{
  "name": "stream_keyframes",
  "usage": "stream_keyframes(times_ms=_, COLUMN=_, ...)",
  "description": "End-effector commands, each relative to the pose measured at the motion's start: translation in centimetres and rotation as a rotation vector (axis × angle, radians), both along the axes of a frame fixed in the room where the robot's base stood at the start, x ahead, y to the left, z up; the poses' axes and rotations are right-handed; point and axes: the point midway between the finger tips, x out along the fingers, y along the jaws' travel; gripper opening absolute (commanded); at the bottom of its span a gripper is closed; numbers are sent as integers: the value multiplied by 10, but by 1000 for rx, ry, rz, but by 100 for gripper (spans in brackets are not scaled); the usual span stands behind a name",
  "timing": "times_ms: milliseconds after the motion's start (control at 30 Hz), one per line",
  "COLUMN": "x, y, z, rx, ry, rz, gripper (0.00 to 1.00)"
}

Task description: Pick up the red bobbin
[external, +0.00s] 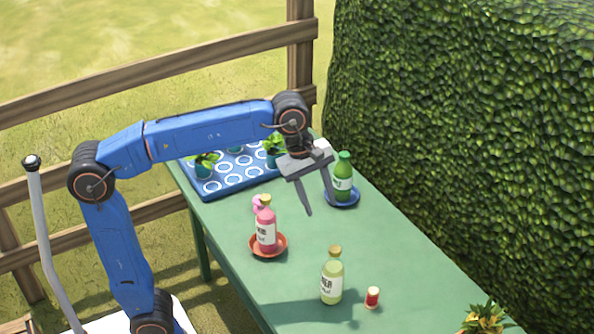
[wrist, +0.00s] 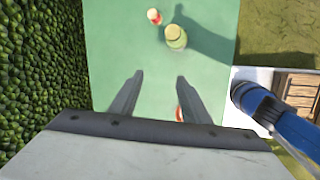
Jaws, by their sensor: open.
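The red bobbin (external: 372,297), small with a pale top, stands on the green table just right of a pale yellow-green bottle (external: 332,277). In the wrist view the bobbin (wrist: 154,16) is near the top edge, beside the same bottle (wrist: 176,37). My gripper (external: 320,205) is open and empty above the table, farther back than the bobbin and well apart from it. In the wrist view the two fingers of my gripper (wrist: 160,78) point towards bare tabletop, with the bobbin beyond their tips.
A pink bottle (external: 266,231) stands on an orange-red saucer (external: 283,245), with a small pink object (external: 257,204) behind it. A green bottle (external: 343,180) stands on a blue saucer (external: 353,201). A blue tray (external: 212,189) holds potted plants. A hedge (external: 470,130) borders the table's right side.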

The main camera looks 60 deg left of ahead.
Motion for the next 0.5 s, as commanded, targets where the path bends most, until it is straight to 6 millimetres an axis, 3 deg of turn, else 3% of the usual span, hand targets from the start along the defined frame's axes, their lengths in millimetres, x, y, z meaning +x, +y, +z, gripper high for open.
stream_keyframes(times_ms=33, x=12, y=-18, z=-5, rx=-18, ry=30, rz=58, gripper=43)
stream_keyframes(times_ms=200, x=36, y=-62, z=-14, rx=-69, ry=109, rz=248, gripper=43)
stream_keyframes(times_ms=500, x=56, y=-106, z=-27, rx=-108, ry=189, rz=434, gripper=43)
